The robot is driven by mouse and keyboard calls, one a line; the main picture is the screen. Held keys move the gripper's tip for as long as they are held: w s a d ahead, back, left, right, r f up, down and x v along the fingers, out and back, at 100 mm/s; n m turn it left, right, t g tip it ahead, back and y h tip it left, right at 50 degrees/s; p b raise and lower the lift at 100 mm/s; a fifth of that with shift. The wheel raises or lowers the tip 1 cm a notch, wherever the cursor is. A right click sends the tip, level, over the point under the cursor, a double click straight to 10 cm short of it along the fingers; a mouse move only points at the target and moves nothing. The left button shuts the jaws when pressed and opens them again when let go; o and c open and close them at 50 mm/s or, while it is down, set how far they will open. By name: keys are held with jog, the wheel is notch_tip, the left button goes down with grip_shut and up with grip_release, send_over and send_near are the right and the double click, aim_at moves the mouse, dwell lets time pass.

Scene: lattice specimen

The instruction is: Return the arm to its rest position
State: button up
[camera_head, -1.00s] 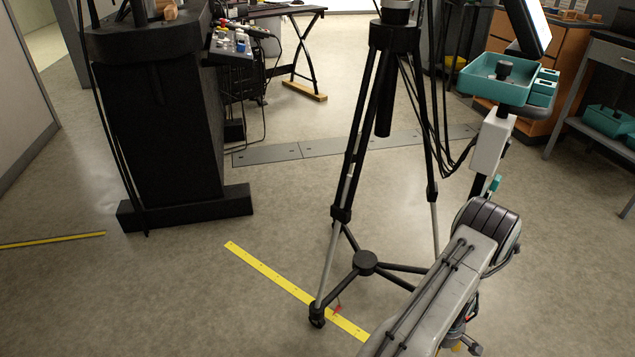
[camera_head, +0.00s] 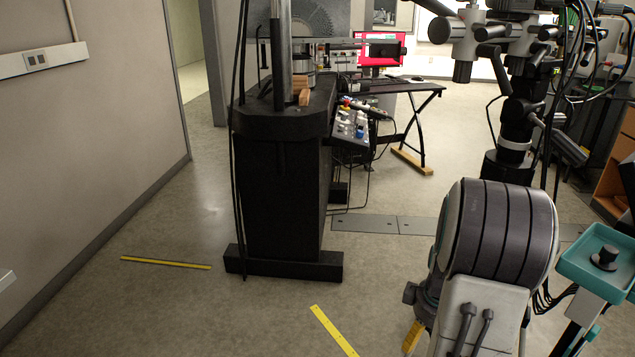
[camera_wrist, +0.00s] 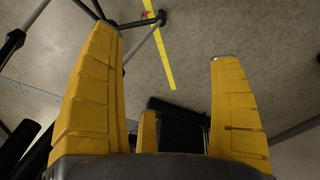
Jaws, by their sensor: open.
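The floor lies beyond the fingers. In the head view my arm (camera_head: 497,240) is at the lower right, folded so that its large grey-and-black joint stands close to the camera. A small yellow piece (camera_head: 412,337) shows beside the arm's lower left; I cannot tell whether it is a finger of my gripper.
A black pedestal (camera_head: 283,200) stands left of centre, and a wall (camera_head: 90,130) runs along the left. A dark multi-jointed stand (camera_head: 515,120) is behind my arm. A teal tray (camera_head: 585,262) is close on the right. Yellow floor strips (camera_head: 333,330) mark open floor.

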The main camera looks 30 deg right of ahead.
jog(key=s+a+r+t+p, duration=0.1)
jog(key=s+a+r+p, duration=0.2)
jog(key=a+r+p, duration=0.5)
jog(key=s+a+r+m+t+y+p, duration=0.1)
jog(key=s+a+r+p, duration=0.2)
jog(key=a+r+p, duration=0.5)
jog(key=a+r, duration=0.9)
jog(key=r, duration=0.5)
jog(key=shift+r, duration=0.35)
jog(key=shift+a, duration=0.1)
